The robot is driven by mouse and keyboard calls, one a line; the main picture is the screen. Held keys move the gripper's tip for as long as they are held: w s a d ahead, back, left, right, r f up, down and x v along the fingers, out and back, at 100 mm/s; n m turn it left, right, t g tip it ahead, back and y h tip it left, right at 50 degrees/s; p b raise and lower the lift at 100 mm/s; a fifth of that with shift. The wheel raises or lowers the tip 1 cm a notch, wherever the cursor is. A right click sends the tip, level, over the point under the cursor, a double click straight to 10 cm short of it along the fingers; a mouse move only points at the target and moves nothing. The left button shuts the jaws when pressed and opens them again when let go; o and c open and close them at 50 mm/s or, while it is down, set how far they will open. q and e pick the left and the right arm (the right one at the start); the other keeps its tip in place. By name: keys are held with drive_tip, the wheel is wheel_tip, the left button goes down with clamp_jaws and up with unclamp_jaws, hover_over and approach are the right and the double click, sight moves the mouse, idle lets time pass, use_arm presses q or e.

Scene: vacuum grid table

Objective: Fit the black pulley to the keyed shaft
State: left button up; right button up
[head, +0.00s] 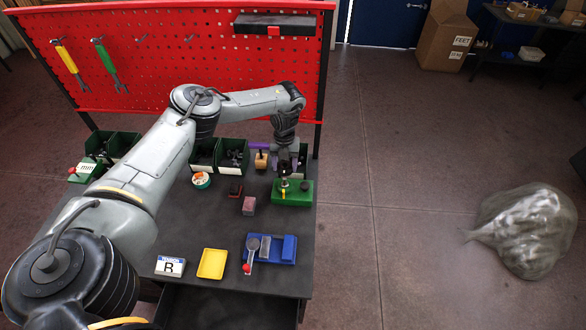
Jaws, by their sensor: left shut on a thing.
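My left gripper (284,174) points down over the right side of the table, right above a green block (300,194). It is shut on a small dark piece at its fingertips, which looks like the black pulley (283,184). A short upright post with a yellow part (283,195), which looks like the keyed shaft, stands at the left of the green block, right below the fingers. At this size I cannot tell whether the pulley is around the shaft or just above it. My right gripper is not in view.
A pink-topped block (249,206), a dark red piece (236,189) and a wooden block (261,160) stand left of the green block. Dark bins (233,155) and a red pegboard (200,60) stand behind.

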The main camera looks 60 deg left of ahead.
sight(285, 178)
use_arm(q)
drive_tip(key=shift+a+r, duration=0.1)
drive_tip(key=shift+a, duration=0.05)
idle(0.4)
drive_tip(key=shift+r+p, duration=0.1)
drive_tip(key=shift+p, duration=0.2)
drive_tip(key=shift+f+b, duration=1.2)
drive_tip(key=shift+f, duration=0.8)
drive_tip(key=shift+f, duration=0.1)
drive_tip(key=shift+f, duration=0.15)
drive_tip(key=shift+f, duration=0.2)
idle(0.5)
idle(0.5)
drive_tip(key=shift+f, duration=0.3)
idle(0.7)
